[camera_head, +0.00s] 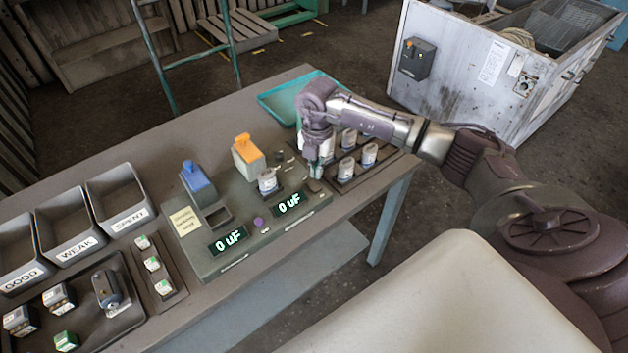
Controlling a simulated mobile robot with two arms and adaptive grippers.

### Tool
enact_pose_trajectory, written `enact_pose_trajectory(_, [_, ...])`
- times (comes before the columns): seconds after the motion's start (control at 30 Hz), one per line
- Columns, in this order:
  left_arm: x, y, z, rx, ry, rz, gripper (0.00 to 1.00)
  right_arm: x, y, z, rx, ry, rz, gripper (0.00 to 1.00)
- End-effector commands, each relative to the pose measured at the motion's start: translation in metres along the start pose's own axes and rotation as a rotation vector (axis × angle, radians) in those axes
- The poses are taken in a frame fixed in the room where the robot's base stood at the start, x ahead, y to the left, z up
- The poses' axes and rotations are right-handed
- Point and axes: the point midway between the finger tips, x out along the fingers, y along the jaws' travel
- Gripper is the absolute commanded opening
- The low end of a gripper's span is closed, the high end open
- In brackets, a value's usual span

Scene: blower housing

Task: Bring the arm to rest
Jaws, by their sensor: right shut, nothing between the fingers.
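My right arm (375,122) reaches in from the right over the workbench (170,140). My right gripper (317,174) points down, shut and empty, at the right end of the grey test unit (240,240). It is close to a rack (345,185) of several white canisters (347,168); I cannot tell whether it touches anything. It partly hides the rack's left side. The test unit has a blue-topped block (197,178), an orange-topped block (245,148), a canister (268,182) standing between the orange block and my gripper, and two displays reading 0 uF. My left gripper is not in view.
Bins marked GOOD (22,277), WEAK (72,248) and SPENT (128,218) stand at the left. A tray (125,322) of small parts lies in front of them. A teal tray (278,100) sits at the bench's far edge. A large grey housing (455,85) stands beyond the bench.

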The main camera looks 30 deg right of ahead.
Motion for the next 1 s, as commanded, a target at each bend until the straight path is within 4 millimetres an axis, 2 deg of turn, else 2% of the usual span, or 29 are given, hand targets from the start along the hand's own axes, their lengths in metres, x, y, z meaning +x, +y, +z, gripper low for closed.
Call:
enact_pose_trajectory(0.03, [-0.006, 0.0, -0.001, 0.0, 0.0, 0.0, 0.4, -0.008, 0.0, 0.0, 0.0, -0.001, 0.0, 0.0])
enact_pose_trajectory(0.17, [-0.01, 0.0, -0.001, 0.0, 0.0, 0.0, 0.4, -0.014, 0.0, 0.0, 0.0, -0.001, 0.0, 0.0])
enact_pose_trajectory(0.63, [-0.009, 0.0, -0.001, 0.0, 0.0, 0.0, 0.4, -0.013, 0.0, 0.0, 0.0, 0.0, 0.001, 0.0])
enact_pose_trajectory(0.73, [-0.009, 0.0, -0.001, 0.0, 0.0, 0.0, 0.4, -0.01, 0.005, -0.006, -0.014, 0.016, 0.021, 0.0])
enact_pose_trajectory(0.77, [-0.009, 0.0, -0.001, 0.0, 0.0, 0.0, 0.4, -0.009, 0.008, -0.012, -0.026, 0.03, 0.037, 0.0])
enact_pose_trajectory(0.87, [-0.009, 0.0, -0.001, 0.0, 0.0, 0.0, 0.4, -0.002, 0.031, -0.047, -0.094, 0.115, 0.147, 0.0])
enact_pose_trajectory(0.97, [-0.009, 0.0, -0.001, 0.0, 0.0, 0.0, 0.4, -0.002, 0.066, -0.104, -0.181, 0.256, 0.345, 0.0])
enact_pose_trajectory(1.0, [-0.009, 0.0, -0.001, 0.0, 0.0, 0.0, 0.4, -0.008, 0.081, -0.131, -0.21, 0.322, 0.445, 0.0])
